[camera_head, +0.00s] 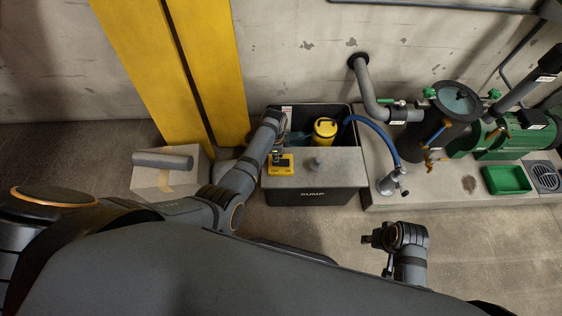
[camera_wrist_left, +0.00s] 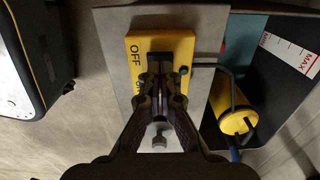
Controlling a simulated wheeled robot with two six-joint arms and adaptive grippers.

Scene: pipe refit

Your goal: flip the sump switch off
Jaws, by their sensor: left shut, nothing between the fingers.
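The sump switch is a yellow box (camera_head: 281,168) on the grey lid of the sump tank (camera_head: 318,196). In the left wrist view the yellow box (camera_wrist_left: 183,43) shows the word OFF and part of a second word. A dark slot lies between the box's sides; my fingers hide most of it, so the lever's position cannot be told. My left gripper (camera_wrist_left: 162,78) is shut and empty, its tips over or at the slot; contact cannot be told. In the head view it is above the box. My right gripper (camera_head: 373,238) hangs apart at the lower right, its jaws unclear.
A yellow pump (camera_head: 325,128) sits in the open part of the tank, with a blue hose (camera_head: 374,126) leading to a fitting. A cardboard box (camera_head: 150,180) with a grey pipe piece (camera_head: 162,160) stands left. A green tray (camera_head: 506,180) lies right. Yellow posts stand behind.

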